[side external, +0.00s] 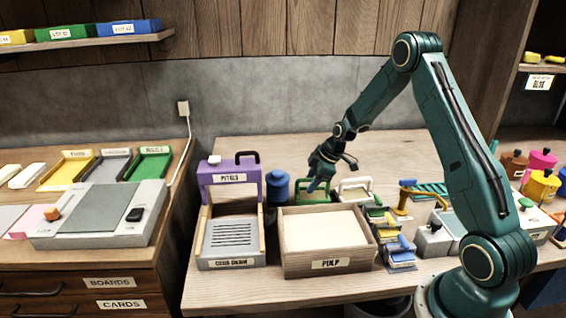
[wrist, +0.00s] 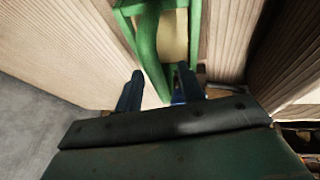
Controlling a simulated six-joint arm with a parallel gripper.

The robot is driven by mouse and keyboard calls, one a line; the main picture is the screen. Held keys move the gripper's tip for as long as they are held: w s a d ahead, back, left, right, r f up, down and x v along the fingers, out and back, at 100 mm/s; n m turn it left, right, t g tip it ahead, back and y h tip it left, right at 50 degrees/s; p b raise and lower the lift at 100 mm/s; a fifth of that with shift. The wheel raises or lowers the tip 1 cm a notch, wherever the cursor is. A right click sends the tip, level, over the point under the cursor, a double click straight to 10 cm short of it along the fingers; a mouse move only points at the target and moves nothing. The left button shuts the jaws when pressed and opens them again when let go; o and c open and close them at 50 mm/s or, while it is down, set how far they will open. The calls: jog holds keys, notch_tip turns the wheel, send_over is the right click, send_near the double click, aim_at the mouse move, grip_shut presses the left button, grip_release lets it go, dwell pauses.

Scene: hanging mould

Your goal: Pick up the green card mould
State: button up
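The green card mould (side external: 303,186) stands on the table behind the pulp box, partly hidden by the box and by my gripper. In the wrist view, its green frame (wrist: 146,45) with a cream panel shows at the top centre. My gripper (side external: 330,173) is just above and beside the mould in the side view, pointing down. Its two blue fingers (wrist: 159,78) are spread apart and empty. A green bar of the mould appears between or just beyond the fingertips; I cannot tell whether they touch.
The wooden pulp box (side external: 327,264) stands directly in front. A purple-topped petals unit (side external: 230,179) and a blue jar (side external: 278,188) stand left. A cream mould with a pale handle (side external: 354,188) stands close on the right, beside several small coloured items (side external: 400,254).

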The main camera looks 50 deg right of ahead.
grip_shut()
jog(key=shift+r, duration=0.2)
dwell(0.3)
notch_tip(320, 180, up, 20)
jog(key=shift+f, duration=0.15)
dwell(0.5)
dwell(0.5)
